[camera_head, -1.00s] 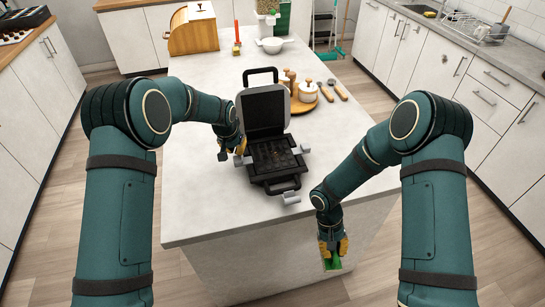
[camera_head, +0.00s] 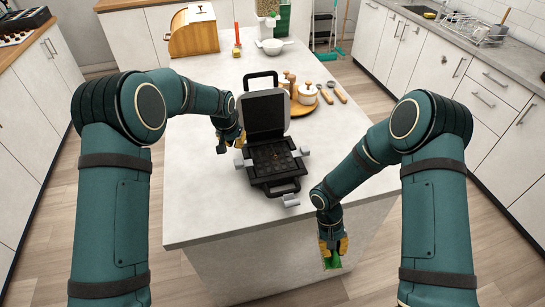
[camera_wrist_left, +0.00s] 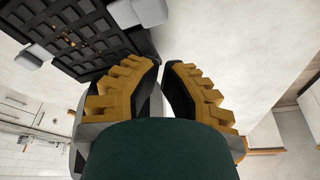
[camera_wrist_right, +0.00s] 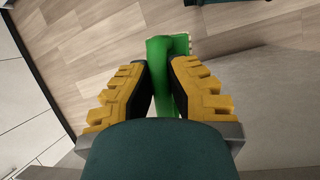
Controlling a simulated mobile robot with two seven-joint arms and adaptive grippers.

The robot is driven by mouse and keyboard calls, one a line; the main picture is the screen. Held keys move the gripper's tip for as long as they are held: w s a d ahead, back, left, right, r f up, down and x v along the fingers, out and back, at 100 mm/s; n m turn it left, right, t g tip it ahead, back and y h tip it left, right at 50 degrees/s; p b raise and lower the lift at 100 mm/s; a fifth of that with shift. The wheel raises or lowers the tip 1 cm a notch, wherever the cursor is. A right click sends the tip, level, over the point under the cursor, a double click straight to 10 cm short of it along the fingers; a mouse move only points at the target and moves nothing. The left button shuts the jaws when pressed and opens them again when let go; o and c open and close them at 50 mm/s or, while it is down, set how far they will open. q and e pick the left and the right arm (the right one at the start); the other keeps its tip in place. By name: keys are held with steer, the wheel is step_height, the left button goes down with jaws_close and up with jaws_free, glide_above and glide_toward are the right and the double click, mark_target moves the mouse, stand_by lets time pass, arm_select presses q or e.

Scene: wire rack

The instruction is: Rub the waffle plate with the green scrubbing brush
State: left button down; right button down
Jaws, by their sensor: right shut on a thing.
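The black waffle maker (camera_head: 264,118) stands open on the island, its lid raised. Its lower waffle plate (camera_head: 274,159) faces up and has small brownish spots; it also shows at the upper left of the left wrist view (camera_wrist_left: 70,35). My left gripper (camera_head: 231,144) is just left of the waffle maker, above the counter. In the left wrist view its fingers (camera_wrist_left: 163,68) are slightly apart with nothing between them. My right gripper (camera_head: 333,247) hangs in front of the island's front edge, pointing down. It is shut on the green scrubbing brush (camera_wrist_right: 161,62), whose far end shows pale bristles.
A round wooden tray (camera_head: 301,106) with jars stands behind the waffle maker, with wooden-handled utensils (camera_head: 335,92) beside it. A white bowl (camera_head: 271,46), an orange candle (camera_head: 237,36) and a wooden bread box (camera_head: 194,32) are further back. The counter's left front is clear.

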steer(key=shift+r, duration=0.4)
arm_select(q)
steer(key=shift+r, duration=0.75)
